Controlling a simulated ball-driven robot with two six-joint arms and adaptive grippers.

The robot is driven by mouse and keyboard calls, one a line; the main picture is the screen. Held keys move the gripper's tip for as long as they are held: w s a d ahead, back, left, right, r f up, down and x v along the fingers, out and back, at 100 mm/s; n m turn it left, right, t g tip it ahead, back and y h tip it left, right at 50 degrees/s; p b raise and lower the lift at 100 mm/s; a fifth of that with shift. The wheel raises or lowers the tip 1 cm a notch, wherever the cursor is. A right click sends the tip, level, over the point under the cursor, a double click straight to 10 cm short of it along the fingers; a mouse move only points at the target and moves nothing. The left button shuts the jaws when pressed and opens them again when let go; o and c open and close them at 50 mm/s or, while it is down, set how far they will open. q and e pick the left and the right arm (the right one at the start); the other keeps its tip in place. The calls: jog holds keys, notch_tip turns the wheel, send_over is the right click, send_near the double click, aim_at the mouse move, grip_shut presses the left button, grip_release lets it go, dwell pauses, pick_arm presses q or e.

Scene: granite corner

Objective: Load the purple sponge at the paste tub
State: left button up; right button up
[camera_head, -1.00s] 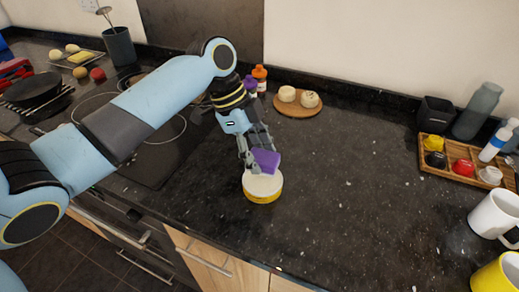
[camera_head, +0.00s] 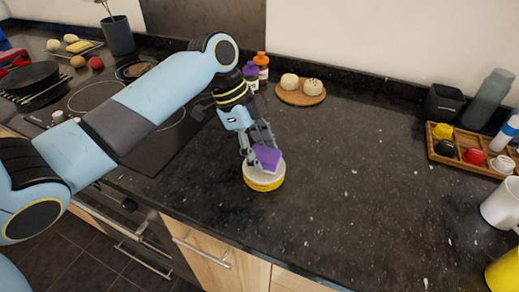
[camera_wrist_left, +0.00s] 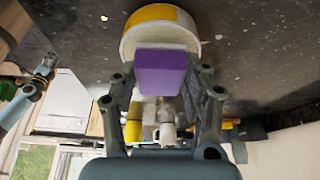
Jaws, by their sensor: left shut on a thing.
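The purple sponge (camera_head: 268,158) is held between the fingers of my left gripper (camera_head: 259,150), which is shut on it. The sponge is at the top of the paste tub (camera_head: 264,183), a round tub with a yellow side and a pale top, standing on the dark counter. In the left wrist view the sponge (camera_wrist_left: 160,72) sits between the two fingers, in front of the tub (camera_wrist_left: 160,14). I cannot tell whether the sponge touches the paste.
A wooden tray (camera_head: 470,152) with small coloured items and mugs (camera_head: 502,203) stand at right. The counter between is clear. The cooktop (camera_head: 150,143) lies left.

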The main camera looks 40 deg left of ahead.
aim_at(259, 153)
pick_arm(q)
jog(key=shift+f, duration=0.4)
dwell(0.3)
jog(key=shift+f, duration=0.1)
jog(key=shift+s+f, duration=0.1)
dwell(1.4)
notch_tip(259, 153, up, 7)
jog(key=p, duration=0.7)
dwell(0.6)
